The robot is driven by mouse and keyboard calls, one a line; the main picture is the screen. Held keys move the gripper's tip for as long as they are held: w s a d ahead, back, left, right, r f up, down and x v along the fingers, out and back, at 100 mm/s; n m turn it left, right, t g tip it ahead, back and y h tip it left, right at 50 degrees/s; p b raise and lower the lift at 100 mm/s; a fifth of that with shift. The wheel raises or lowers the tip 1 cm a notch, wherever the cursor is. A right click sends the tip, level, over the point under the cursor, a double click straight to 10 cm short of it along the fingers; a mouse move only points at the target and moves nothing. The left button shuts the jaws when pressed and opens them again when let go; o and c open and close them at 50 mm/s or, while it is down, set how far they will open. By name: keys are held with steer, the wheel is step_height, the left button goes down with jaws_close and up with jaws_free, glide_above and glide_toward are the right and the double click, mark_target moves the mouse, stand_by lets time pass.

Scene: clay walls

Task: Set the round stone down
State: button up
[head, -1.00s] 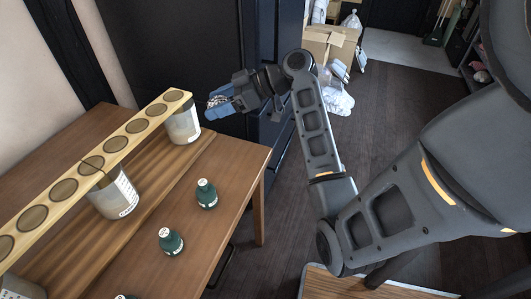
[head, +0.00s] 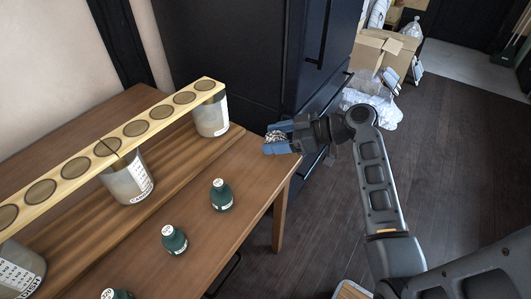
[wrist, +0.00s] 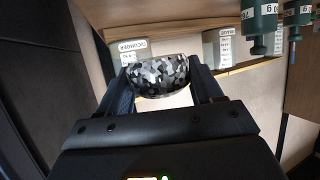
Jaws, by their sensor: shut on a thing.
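The round stone (wrist: 160,76) is speckled grey, black and white, and sits between the two fingers of my gripper in the wrist view. In the head view the stone (head: 276,135) shows at the blue fingertips of my gripper (head: 278,142), which is shut on it. The gripper is over or beside the far right corner of the wooden table (head: 245,160); I cannot tell its exact height. The stone's lower side is partly hidden by the fingers.
A wooden rack board (head: 134,128) with a row of round recesses rests on grey cans (head: 129,180) along the table. Green bottles (head: 221,195) stand near the table's front edge. A dark cabinet (head: 230,60) stands behind. Bare tabletop lies between the bottles and the far corner.

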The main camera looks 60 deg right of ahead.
mark_target(264, 161)
steer(key=x, duration=0.3)
steer(key=shift+s+a+f, duration=0.1)
steer(key=shift+a+f, duration=0.15)
steer(key=shift+a, duration=0.05)
steer(key=shift+f, duration=2.05)
steer(key=shift+f, duration=0.2)
steer(key=o, duration=1.2)
steer(key=shift+o, duration=0.2)
steer(key=shift+r, duration=0.1)
steer(key=shift+r, duration=0.1)
steer(key=shift+s+r, duration=0.1)
steer(key=v, duration=1.1)
steer(key=shift+s, duration=0.35)
